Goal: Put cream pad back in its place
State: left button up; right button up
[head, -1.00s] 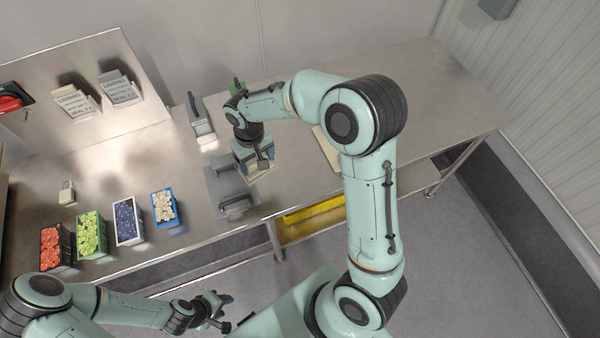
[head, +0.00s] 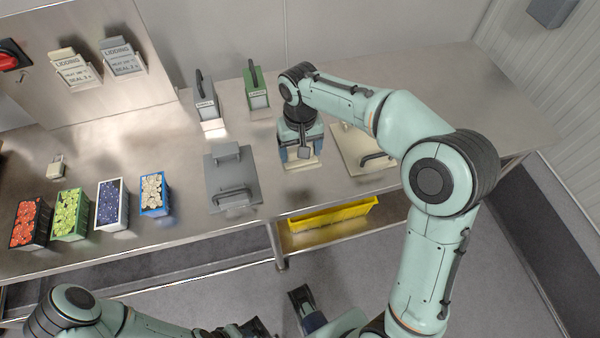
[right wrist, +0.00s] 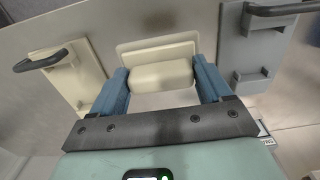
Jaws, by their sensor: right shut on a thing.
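The cream pad (right wrist: 162,75) is a thick block with a thin plate at its far side. My right gripper (right wrist: 162,90) is shut on it, a blue finger at each side. In the head view the pad (head: 302,162) shows below my right gripper (head: 301,152), over the steel table between a grey plate and a cream plate. Whether it touches the table is unclear. The cream plate (head: 350,140) with a dark handle lies to its right, partly behind my arm; it also shows in the right wrist view (right wrist: 68,72). My left gripper (head: 250,329) is at the bottom edge, partly cut off.
The grey plate (head: 222,182) with a handle lies left of the pad. Grey (head: 206,100) and green (head: 257,88) upright handled tools stand behind. Several small filled bins, including a blue one (head: 154,194), stand left. A yellow tray (head: 330,222) is below the table edge.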

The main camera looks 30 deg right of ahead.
notch_tip(320, 180, down, 10)
jog(key=shift+r+b, duration=0.1)
jog(key=shift+b, duration=0.5)
jog(key=shift+f, duration=0.2)
jog(key=o, duration=1.2)
jog(key=shift+r, duration=0.2)
notch_tip(320, 180, up, 12)
jog(key=shift+p, duration=0.9)
jog(key=shift+s+f, duration=0.1)
